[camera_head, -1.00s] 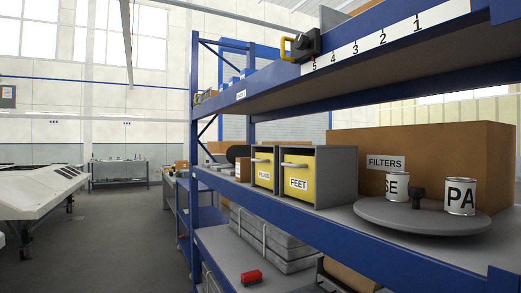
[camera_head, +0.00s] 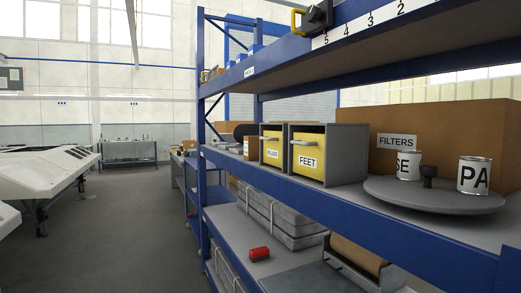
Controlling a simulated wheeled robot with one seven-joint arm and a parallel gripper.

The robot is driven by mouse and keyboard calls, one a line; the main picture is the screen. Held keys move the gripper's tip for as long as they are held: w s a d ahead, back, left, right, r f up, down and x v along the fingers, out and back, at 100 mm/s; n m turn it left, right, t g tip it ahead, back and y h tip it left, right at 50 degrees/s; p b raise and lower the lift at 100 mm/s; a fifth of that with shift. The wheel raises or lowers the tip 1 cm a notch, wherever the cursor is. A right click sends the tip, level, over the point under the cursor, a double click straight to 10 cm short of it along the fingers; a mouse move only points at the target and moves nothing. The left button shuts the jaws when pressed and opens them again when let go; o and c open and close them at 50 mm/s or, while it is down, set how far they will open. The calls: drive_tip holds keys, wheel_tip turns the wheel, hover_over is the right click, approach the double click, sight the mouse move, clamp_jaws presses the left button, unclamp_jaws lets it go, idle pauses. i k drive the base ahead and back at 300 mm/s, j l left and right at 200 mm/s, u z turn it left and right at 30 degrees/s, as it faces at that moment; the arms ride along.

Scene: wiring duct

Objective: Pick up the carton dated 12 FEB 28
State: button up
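I cannot make out a carton dated 12 FEB 28 in this view. A large brown carton (camera_head: 450,135) labelled FILTERS stands at the back of the middle shelf on the right, and no date can be read on it. Smaller brown boxes (camera_head: 218,130) show far along the shelving, too small to read. My gripper is not in view.
Blue shelving (camera_head: 203,120) fills the right side. Its middle shelf holds yellow-fronted drawers (camera_head: 309,160) and a grey turntable (camera_head: 435,197) with two cans. A red object (camera_head: 259,254) lies on the lower shelf. Open floor (camera_head: 125,235) runs along the left, beside a white machine (camera_head: 40,170).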

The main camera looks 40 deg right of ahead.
sight(252, 143)
drive_tip(key=i+l+z, duration=0.1)
drive_tip(key=i+z, duration=0.2)
drive_tip(key=i, duration=0.4)
drive_tip(key=i+z, duration=0.25)
drive_tip(key=i, duration=0.5)
